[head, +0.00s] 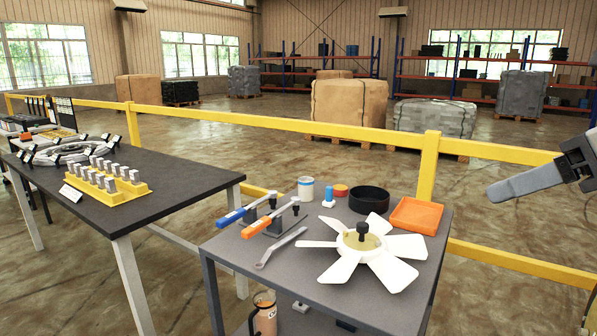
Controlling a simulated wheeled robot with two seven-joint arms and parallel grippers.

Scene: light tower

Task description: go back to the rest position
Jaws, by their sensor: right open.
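My right gripper (532,178) is at the right edge of the head view, raised to the right of the near grey table (290,270). It is open, with nothing seen in it, and is apart from everything on the table. Part of it and its arm are cut off by the picture's edge. My left gripper is not in view.
The near table holds a white fan (369,245), a wrench (280,247), two toggle clamps, a black ring (369,199) and an orange tray (416,215). A dark table (180,180) with a yellow rack (107,183) stands left. A yellow railing (300,130) runs behind.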

